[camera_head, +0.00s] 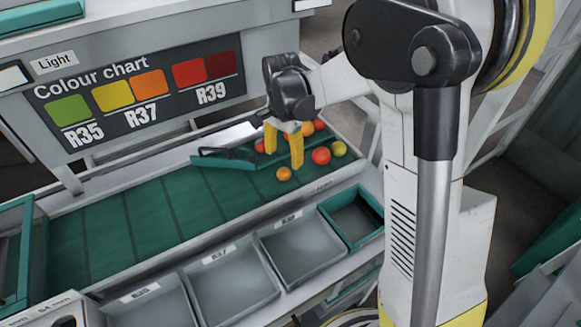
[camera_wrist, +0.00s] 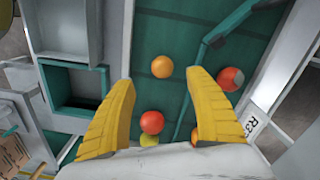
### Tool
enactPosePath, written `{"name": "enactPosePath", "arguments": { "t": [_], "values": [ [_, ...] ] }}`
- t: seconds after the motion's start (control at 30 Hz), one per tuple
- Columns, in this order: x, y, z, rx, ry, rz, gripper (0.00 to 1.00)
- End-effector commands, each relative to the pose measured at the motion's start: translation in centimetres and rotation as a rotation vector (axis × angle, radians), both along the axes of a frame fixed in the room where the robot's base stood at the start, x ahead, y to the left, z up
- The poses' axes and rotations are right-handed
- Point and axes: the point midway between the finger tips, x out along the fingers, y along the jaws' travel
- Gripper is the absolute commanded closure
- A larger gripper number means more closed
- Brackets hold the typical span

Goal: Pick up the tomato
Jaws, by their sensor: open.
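Several tomatoes lie loose on the green belt (camera_head: 130,225). An orange tomato (camera_head: 284,173) lies just in front of my gripper (camera_head: 284,156); in the wrist view this orange tomato (camera_wrist: 162,67) shows between the yellow fingertips, apart from both. A red tomato (camera_head: 321,155) and a yellow-green tomato (camera_head: 339,148) lie to its right. Another red one (camera_head: 259,145) and others lie behind, partly hidden by my gripper. In the wrist view a red tomato (camera_wrist: 152,122) shows between the fingers, lower down. My gripper is open and empty above the belt.
A green angled guide (camera_head: 225,162) crosses the belt beside my gripper. Grey trays marked R35 (camera_head: 150,305), R37 (camera_head: 232,285) and R39 (camera_head: 302,250), and a green-rimmed bin (camera_head: 352,215), line the front. A colour chart (camera_head: 140,90) stands behind. The belt's left part is clear.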

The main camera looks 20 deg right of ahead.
Motion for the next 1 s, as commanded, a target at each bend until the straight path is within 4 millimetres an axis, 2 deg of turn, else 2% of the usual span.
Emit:
{"name": "enactPosePath", "arguments": {
  "t": [0.03, 0.1, 0.37, 0.63, 0.9, 0.97, 1.0],
  "values": [
    [0.0, 0.0, -1.3, 0.0, 0.0, 0.0, 0.36],
    [0.0, 0.0, -2.3, 0.0, 0.0, 0.0, 0.36],
    [0.2, -0.1, -4.1, 0.0, -0.001, 0.001, 0.36],
    [0.7, -0.4, -8.2, 0.0, -0.001, 0.001, 0.36],
    [0.7, -0.4, -8.5, -0.001, -0.002, 0.001, 0.36],
    [0.7, -0.4, -8.5, -0.001, -0.002, 0.001, 0.53],
    [0.7, -0.4, -8.5, -0.001, -0.002, 0.001, 0.65]
  ]
}}
